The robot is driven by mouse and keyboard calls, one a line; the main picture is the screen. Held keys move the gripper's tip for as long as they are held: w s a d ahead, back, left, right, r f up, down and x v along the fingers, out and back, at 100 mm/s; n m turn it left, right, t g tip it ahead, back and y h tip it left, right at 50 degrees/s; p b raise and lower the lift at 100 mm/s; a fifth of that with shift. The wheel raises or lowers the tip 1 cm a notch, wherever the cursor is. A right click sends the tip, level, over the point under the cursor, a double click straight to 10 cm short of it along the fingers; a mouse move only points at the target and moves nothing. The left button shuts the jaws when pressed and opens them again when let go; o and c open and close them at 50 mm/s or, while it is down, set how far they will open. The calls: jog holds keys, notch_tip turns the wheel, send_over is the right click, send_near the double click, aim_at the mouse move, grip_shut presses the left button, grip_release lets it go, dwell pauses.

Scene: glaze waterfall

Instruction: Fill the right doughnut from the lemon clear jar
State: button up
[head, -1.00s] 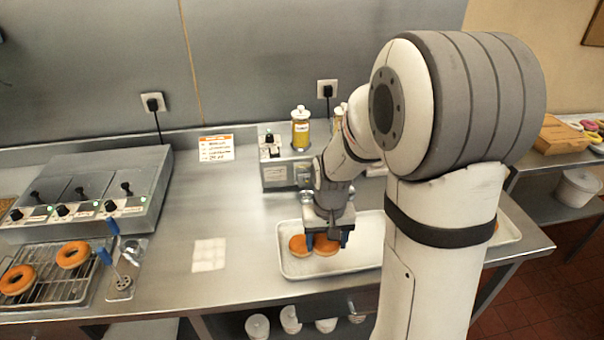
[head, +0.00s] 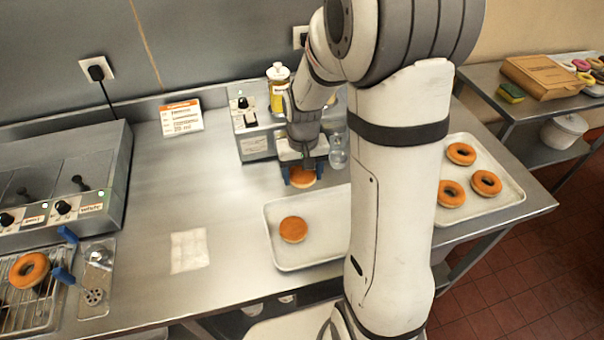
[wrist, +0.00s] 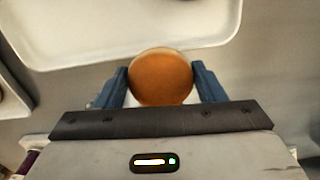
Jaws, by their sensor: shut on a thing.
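My gripper (head: 303,180) is shut on a round, hole-less orange-brown doughnut (head: 302,174), the right one of the pair. It holds it beyond the tray's back edge, in front of the filling machine (head: 252,143). In the wrist view the doughnut (wrist: 160,77) sits between the two blue fingers (wrist: 160,88). The other hole-less doughnut (head: 293,229) lies on the white tray (head: 275,250). A clear jar with yellow filling and a white lid (head: 278,90) stands on the machine; its label is too small to read. My arm hides much of the machine's right side.
A clear vessel (head: 338,152) stands right of my gripper.

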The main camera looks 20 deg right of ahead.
jog(key=shift+w+f+b, duration=0.3)
jog(key=shift+w+f, duration=0.3)
jog(key=shift+f, duration=0.15)
jog(key=shift+w+f, duration=0.15)
jog(key=shift+w, duration=1.65)
jog(key=shift+w, duration=1.9)
jog(key=shift+s, duration=0.2)
dwell(1.4)
jog(key=shift+s+b, duration=0.3)
jog(key=shift+s, duration=0.3)
dwell(0.8)
jog(key=shift+s+b, duration=0.45)
jog(key=shift+s, duration=1.55)
